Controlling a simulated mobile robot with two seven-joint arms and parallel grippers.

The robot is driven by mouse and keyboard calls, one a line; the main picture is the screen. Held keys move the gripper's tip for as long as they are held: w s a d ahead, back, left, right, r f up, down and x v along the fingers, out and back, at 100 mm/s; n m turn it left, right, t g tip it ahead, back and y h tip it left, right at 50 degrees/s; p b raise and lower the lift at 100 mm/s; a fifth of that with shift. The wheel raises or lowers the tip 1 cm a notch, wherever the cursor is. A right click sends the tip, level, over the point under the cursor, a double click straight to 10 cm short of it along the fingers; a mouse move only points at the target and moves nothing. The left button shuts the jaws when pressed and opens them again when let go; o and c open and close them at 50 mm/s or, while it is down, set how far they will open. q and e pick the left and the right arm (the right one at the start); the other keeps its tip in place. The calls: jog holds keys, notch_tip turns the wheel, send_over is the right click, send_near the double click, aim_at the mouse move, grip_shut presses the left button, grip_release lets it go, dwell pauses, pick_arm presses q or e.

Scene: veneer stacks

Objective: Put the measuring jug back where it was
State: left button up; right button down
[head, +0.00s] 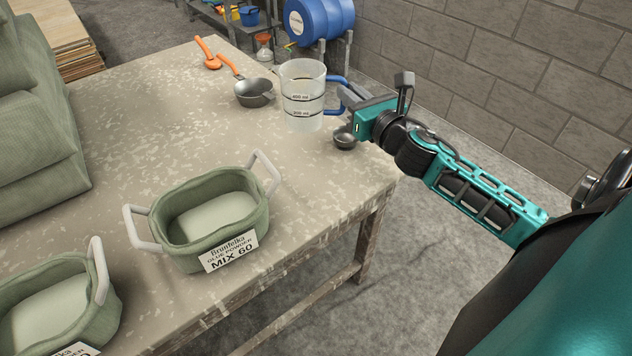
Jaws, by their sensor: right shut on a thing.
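The clear measuring jug (302,107), with black level marks and a blue handle (333,80), is near the far right corner of the table. My right gripper (346,97) reaches in from the right and is shut on the jug's handle. I cannot tell for sure whether the jug's base touches the table top. My left gripper is not in view.
A metal scoop with an orange handle (255,93) lies just left of the jug, and a small metal cup (344,138) is by the table (120,150) edge. A green basket labelled MIX 60 (185,195) stands nearer. Green sacks (35,140) are at left.

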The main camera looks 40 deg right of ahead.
jog(key=f+b, duration=0.2)
jog(key=f, duration=0.4)
jog(key=f+b, duration=0.2)
jog(key=f, duration=0.5)
jog(key=f+b, duration=0.3)
jog(key=f, duration=0.4)
jog(key=shift+s+d, duration=0.15)
jog(key=shift+s, duration=0.1)
jog(key=shift+f+b, duration=0.25)
jog(key=shift+b, duration=0.1)
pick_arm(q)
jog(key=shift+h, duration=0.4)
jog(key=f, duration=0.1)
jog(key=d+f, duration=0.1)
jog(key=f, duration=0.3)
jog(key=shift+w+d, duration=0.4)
pick_arm(e)
jog(key=c, duration=1.2)
grip_release()
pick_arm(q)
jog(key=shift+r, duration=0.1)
pick_arm(e)
jog(key=shift+o, duration=0.2)
jog(key=shift+r, duration=0.15)
